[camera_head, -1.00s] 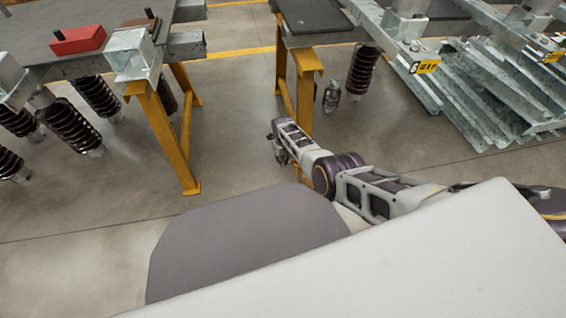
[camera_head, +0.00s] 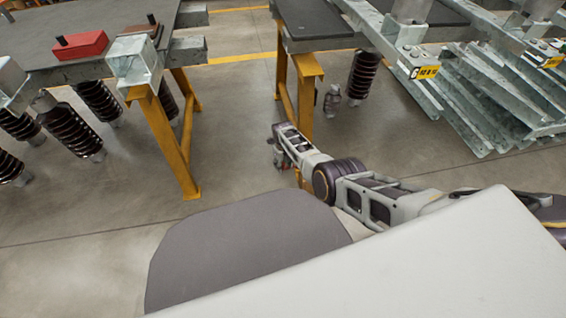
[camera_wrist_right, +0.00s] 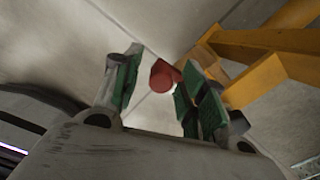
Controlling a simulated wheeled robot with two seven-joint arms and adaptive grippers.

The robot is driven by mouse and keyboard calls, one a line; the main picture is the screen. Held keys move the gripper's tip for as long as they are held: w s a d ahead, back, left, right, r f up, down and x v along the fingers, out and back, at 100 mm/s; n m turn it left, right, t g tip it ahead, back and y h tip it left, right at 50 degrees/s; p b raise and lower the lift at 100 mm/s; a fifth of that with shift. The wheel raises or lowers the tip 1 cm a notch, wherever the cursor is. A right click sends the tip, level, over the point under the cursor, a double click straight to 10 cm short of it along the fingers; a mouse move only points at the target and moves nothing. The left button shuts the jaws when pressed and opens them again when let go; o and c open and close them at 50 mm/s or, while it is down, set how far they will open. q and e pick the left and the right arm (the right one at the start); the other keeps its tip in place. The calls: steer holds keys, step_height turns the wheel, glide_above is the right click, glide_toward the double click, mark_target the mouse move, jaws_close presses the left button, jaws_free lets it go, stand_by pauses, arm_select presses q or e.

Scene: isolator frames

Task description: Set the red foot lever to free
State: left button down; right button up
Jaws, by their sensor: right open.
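A red rounded piece (camera_wrist_right: 163,76), which looks like the end of the red foot lever, shows in the right wrist view. It appears between the green-padded fingers of my right gripper (camera_wrist_right: 158,86), near their tips. The fingers are spread apart, with a gap on the left of the red piece; on the right the pads look very close to it, and I cannot tell whether they touch. In the head view my right gripper (camera_head: 278,155) hangs low beside a yellow stand leg. The lever cannot be made out clearly there, and its setting cannot be read. My left gripper is out of view.
A yellow stand (camera_head: 304,90) is close to my right gripper, and another yellow stand (camera_head: 172,140) is at the left. A red block (camera_head: 80,45) lies on the left table. Galvanised beams (camera_head: 490,90) are stacked at right. Open floor lies between the stands.

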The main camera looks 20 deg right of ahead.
steer(key=shift+r, duration=0.35)
step_height(320, 180, up, 11)
stand_by(1.4)
steer(key=shift+r, duration=0.1)
stand_by(0.5)
